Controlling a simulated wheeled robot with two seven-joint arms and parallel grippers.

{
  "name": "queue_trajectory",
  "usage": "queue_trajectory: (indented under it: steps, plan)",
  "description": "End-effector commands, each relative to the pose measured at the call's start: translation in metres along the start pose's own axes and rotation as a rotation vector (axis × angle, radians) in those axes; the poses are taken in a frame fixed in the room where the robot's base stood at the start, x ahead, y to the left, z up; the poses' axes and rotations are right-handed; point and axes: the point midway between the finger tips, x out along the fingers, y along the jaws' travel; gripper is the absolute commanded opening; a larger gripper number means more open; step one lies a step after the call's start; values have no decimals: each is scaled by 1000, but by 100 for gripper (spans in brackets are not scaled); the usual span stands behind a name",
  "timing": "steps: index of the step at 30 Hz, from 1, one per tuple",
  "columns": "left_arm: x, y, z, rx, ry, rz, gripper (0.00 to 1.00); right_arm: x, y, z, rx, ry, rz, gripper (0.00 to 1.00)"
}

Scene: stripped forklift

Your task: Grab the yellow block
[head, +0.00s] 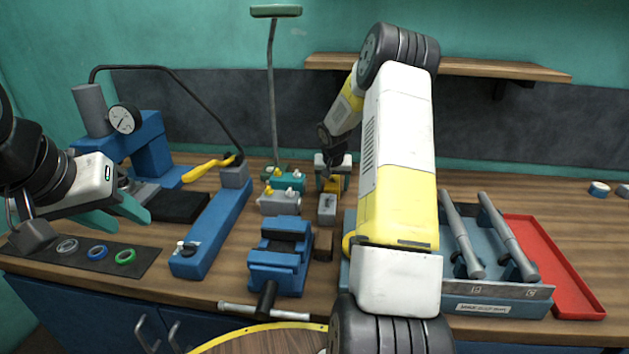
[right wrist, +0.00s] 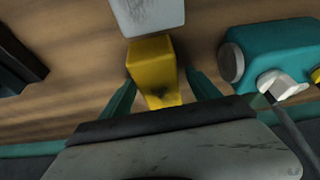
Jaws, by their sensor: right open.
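The yellow block (head: 333,184) stands on the bench behind a small grey block (head: 327,208), partly hidden by my right gripper (head: 333,168). In the right wrist view the yellow block (right wrist: 152,62) lies between the two teal fingers of my right gripper (right wrist: 160,90). The fingers are open, one on each side of it, with a gap visible at least on the right. Whether the left finger touches it is unclear. My left gripper (head: 128,218) is over the left bench, its teal fingers apart and empty.
A pale grey block (right wrist: 148,14) adjoins the yellow one in the wrist view. A teal valve-like part (right wrist: 268,55) is close on the right. A blue vise (head: 280,258), a blue tray (head: 500,295) and a red tray (head: 560,265) stand nearer the front.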

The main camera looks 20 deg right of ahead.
Motion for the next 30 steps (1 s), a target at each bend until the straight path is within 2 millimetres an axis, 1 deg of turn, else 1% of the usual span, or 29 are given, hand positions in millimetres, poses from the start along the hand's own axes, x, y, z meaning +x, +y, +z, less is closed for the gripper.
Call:
queue_trajectory:
  steps: [6, 7, 11, 12, 14, 15, 17, 18, 30]
  plan:
    - [0, 0, 0, 0, 0, 0, 36, 2, 0, 1, -1, 0, 0, 71]
    - [0, 0, 0, 0, 0, 0, 36, 2, 0, 1, -1, 0, 0, 69]
    - [0, 0, 0, 0, 0, 0, 36, 2, 0, 1, -1, 0, 0, 43]
    - [0, 0, 0, 0, 0, 0, 36, 2, 0, 1, 0, 0, 0, 36]
    - [0, 0, 0, 0, 0, 0, 36, 2, 0, 1, 0, 0, 0, 24]
    - [0, 0, 0, 0, 0, 0, 36, 2, 0, 1, 0, 0, 0, 16]
    - [0, 0, 0, 0, 0, 0, 36, 2, 0, 1, 0, 0, 0, 4]
    - [0, 0, 0, 0, 0, 0, 36, 2, 0, 1, 0, 0, 0, 0]
    - [0, 0, 0, 0, 0, 0, 36, -1, 0, -1, 1, 3, 0, 0]
